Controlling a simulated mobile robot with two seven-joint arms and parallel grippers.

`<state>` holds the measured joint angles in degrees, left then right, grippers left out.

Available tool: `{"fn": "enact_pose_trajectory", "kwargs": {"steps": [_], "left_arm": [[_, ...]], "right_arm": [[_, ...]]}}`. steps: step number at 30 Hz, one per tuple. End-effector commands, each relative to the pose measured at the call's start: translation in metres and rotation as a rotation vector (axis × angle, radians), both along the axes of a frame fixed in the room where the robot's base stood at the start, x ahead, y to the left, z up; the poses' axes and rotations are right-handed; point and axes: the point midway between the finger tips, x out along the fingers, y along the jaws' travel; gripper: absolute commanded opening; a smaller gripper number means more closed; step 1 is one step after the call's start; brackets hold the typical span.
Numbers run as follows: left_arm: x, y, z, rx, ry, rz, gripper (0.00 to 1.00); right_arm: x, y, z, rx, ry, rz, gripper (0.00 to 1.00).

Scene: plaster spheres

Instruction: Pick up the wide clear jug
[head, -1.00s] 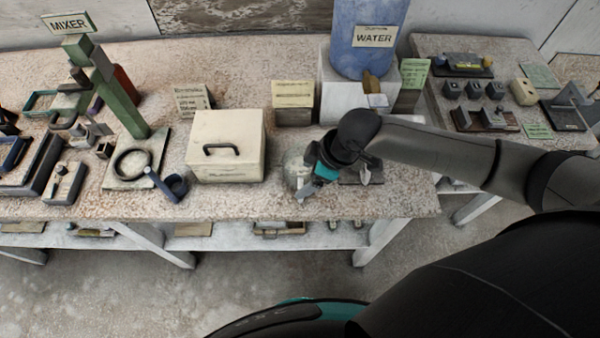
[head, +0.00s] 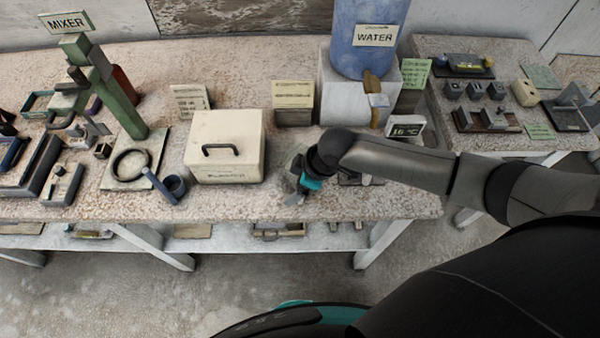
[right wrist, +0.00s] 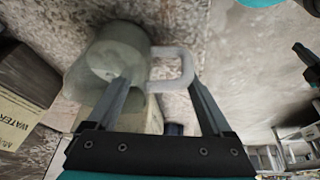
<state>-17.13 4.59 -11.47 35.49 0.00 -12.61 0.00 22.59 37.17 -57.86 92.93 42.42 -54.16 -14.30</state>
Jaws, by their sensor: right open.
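The wide clear jug (head: 292,160) stands on the bench to the right of the cream box, mostly hidden behind my right gripper (head: 302,192) in the head view. In the right wrist view the see-through greenish-grey jug (right wrist: 100,65) lies at upper left, with its pale squared handle (right wrist: 184,68) pointing right. My right gripper (right wrist: 160,84) is open, and the handle shows between and just beyond its fingertips. Whether a finger touches the jug, I cannot tell. My left gripper is not in view.
A cream box (head: 226,148) with a dark handle stands left of the jug. Behind are a blue water tank (head: 366,30) on a pale block (head: 345,100) and a small temperature display (head: 405,129). The bench's front edge (head: 320,218) is close to the gripper.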

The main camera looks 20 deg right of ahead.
Motion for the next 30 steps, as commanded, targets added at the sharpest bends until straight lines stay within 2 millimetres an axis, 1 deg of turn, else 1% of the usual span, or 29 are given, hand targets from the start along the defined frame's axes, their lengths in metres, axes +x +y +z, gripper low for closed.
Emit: {"fn": "enact_pose_trajectory", "kwargs": {"steps": [1, 2, 23, 24, 30], "left_arm": [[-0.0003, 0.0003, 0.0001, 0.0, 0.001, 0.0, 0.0], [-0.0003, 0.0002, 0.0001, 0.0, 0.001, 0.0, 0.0], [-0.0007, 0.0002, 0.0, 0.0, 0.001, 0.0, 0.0], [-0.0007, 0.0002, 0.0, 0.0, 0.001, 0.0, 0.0], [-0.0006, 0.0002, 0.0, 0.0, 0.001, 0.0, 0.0]], "right_arm": [[0.0002, -0.0001, 0.0002, 0.0, 0.0, 0.0, 0.83], [0.0, -0.0001, 0.0003, 0.0, 0.0, 0.0, 0.8], [-0.0003, -0.0004, 0.0001, -0.001, 0.001, 0.0, 0.01], [-0.0003, -0.0004, 0.0001, -0.001, 0.001, 0.0, 0.0], [-0.0005, -0.0004, -0.0001, 0.0, 0.001, 0.0, 0.0]]}}
